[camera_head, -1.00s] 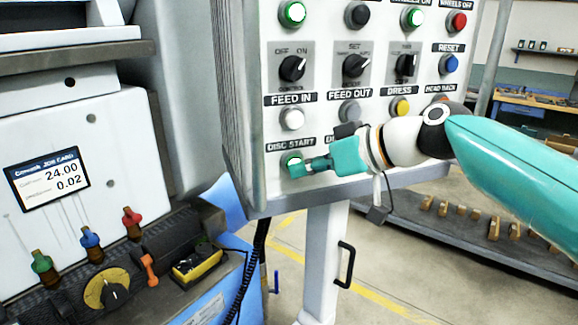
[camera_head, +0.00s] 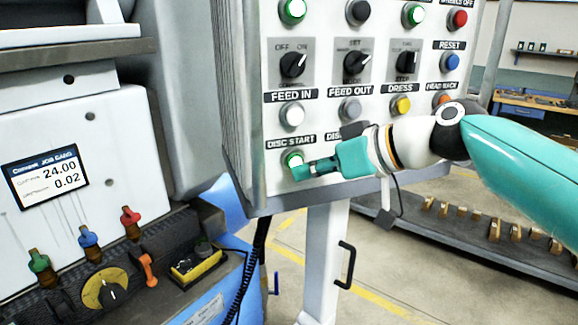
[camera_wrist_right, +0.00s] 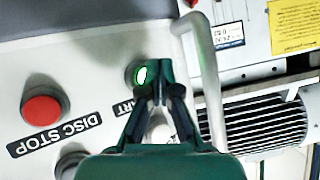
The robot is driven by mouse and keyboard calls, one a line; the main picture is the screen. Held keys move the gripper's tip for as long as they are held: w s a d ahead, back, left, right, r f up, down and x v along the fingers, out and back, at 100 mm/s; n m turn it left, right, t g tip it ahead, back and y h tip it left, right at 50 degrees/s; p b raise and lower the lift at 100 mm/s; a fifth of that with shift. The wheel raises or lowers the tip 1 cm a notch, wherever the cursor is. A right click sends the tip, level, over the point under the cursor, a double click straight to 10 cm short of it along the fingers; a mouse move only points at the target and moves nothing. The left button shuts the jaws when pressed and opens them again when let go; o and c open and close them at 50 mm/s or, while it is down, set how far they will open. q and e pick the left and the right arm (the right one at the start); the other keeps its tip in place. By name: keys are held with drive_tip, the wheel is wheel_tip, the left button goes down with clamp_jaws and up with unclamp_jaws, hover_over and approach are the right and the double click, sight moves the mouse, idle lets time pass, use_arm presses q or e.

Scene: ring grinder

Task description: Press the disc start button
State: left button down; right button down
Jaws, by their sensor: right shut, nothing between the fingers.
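The disc start button (camera_head: 293,157) glows green under the DISC START label at the lower left of the control panel, and its lower part is hidden by my right gripper's fingertips. My right gripper (camera_head: 301,171) is shut and empty, its tips just in front of the button's lower edge. In the right wrist view the lit green button (camera_wrist_right: 140,75) shows just left of the closed fingertips (camera_wrist_right: 160,90). I cannot tell whether the tips touch it. My left gripper is not in view.
Other controls sit close by: a white feed in button (camera_head: 292,115), a yellow dress button (camera_head: 401,105) and, in the wrist view, a red disc stop button (camera_wrist_right: 42,109). A grey bar (camera_wrist_right: 202,65) curves right of the fingers there. The grinder with a job card (camera_head: 48,176) stands left.

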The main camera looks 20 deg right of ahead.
drive_tip(key=s+b, duration=0.1)
drive_tip(key=s, duration=0.1)
drive_tip(key=s+b, duration=0.1)
drive_tip(key=s, duration=0.2)
drive_tip(key=shift+d, duration=0.2)
idle(0.3)
idle(0.4)
